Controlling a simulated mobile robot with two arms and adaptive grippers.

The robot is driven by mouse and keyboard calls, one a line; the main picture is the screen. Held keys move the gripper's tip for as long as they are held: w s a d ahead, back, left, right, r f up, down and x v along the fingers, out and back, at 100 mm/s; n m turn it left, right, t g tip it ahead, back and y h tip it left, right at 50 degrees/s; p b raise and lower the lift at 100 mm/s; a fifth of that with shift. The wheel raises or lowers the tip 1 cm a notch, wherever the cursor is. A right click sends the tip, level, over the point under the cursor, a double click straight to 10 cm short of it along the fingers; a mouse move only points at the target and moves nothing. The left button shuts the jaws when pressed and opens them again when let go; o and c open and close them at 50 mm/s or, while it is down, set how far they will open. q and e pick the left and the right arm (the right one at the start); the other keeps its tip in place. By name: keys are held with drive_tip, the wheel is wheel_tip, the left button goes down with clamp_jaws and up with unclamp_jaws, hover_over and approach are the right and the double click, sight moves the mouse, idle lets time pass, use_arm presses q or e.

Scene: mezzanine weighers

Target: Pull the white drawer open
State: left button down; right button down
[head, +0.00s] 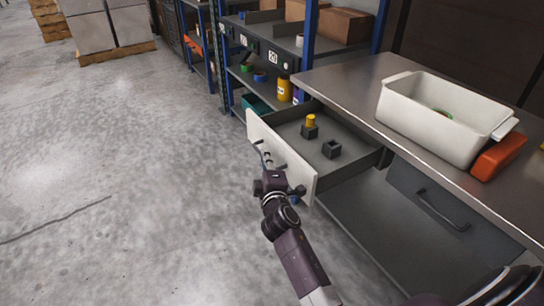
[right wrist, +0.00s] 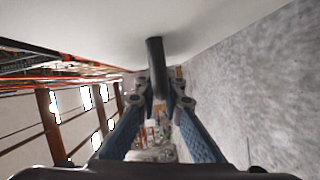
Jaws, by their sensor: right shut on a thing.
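The white drawer (head: 254,134) stands pulled out from under the steel workbench in the head view. Its grey tray (head: 350,163) shows, with a small dark block with a yellow top (head: 310,127) and a dark hollow block (head: 331,149) in it. My right gripper (head: 265,165) is at the drawer's white front, shut on the dark handle. In the right wrist view the handle bar (right wrist: 155,68) runs between the two fingers (right wrist: 157,100), with the white front above. My left gripper is not in view.
The workbench top (head: 345,76) carries a white bin (head: 440,125) and an orange object (head: 498,156). A grey drawer (head: 430,200) with a dark handle is below it. Blue shelving (head: 240,85) stands behind. The concrete floor (head: 120,170) at left is clear.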

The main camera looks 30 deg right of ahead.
drive_tip(key=shift+f, duration=0.1)
drive_tip(key=c, duration=2)
unclamp_jaws()
drive_tip(key=shift+c, duration=0.2)
drive_tip(key=shift+a, duration=0.1)
drive_tip(key=v, duration=1.2)
